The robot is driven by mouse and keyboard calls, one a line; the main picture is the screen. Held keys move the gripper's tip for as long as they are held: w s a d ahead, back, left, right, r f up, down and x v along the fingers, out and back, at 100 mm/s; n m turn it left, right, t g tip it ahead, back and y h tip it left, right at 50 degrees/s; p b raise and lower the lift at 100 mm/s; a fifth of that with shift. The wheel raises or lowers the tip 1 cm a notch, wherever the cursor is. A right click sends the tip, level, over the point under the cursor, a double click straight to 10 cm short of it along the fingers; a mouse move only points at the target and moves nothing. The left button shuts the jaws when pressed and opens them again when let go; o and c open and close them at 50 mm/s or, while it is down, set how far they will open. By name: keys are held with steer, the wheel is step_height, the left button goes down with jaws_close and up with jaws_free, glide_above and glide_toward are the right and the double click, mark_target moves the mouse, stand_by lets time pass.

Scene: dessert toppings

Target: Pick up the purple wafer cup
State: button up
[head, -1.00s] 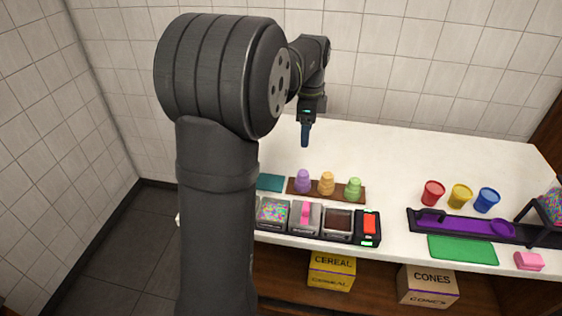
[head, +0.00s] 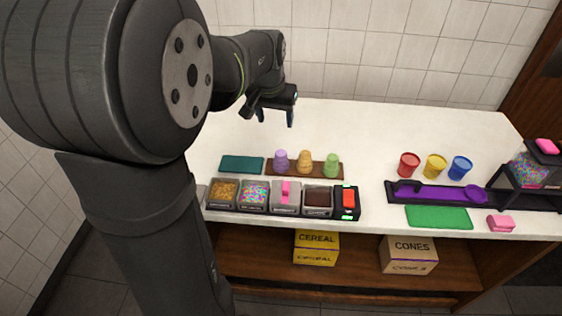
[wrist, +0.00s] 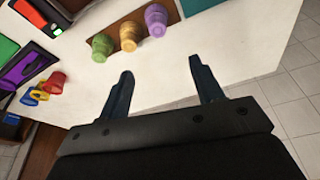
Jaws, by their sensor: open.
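The purple wafer cup (head: 281,161) stands at the left end of a row of wafer cups on a brown board (head: 318,175). An orange cup (head: 305,162) and a green cup (head: 332,166) stand to its right. In the wrist view the purple cup (wrist: 156,20) is near the top, beyond the fingers. My gripper (head: 275,116) is above the counter, behind the row and apart from it. In the wrist view my gripper (wrist: 160,82) has its two fingers spread, with only white counter between them.
A teal mat (head: 242,165) lies left of the board. Topping bins (head: 254,195) line the front edge. Red (head: 409,164), yellow (head: 435,166) and blue (head: 460,167) cups stand right, behind a black tray with a purple scoop (head: 440,194). The counter's back middle is clear.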

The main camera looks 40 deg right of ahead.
glide_above(281, 153)
steer(key=a, duration=0.1)
step_height(281, 153, down, 11)
steer(key=shift+s+f, duration=0.1)
steer(key=shift+f, duration=0.1)
steer(key=shift+s+x, duration=0.2)
steer(key=shift+x, duration=2.5)
steer(key=c, duration=0.9)
